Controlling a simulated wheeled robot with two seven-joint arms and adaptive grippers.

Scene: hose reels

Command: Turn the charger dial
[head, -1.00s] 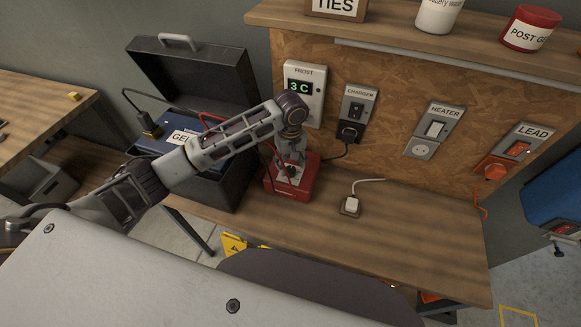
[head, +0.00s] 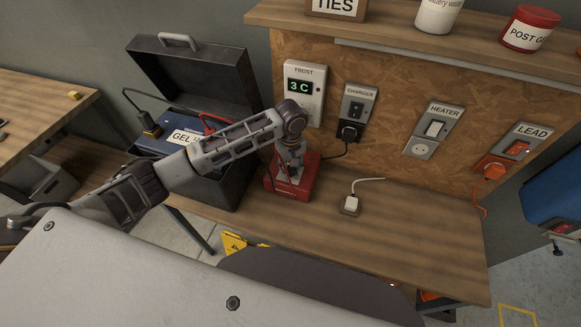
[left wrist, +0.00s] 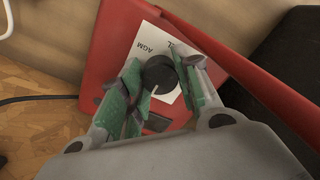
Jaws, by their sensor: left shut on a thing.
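The red charger (head: 299,190) stands on the wooden bench below the wall panel. It also fills the middle of the left wrist view (left wrist: 105,50). Its round black dial (left wrist: 158,73) sits on a white label (left wrist: 148,44) where "AGM" can be read. A pale pointer line on the dial points toward the lower edge of that view. My left gripper (head: 291,168) reaches down over the charger. Its green-padded fingers (left wrist: 160,76) are shut on the dial, one on each side. In the head view the gripper hides the dial. My right gripper is not in view.
An open dark case (head: 236,172) with a blue battery labelled GEL (head: 160,140) is left of the charger. The charger switch (head: 356,104) and a frost display reading 3 C (head: 300,87) are on the wall. A white plug (head: 350,205) lies right; bench beyond is clear.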

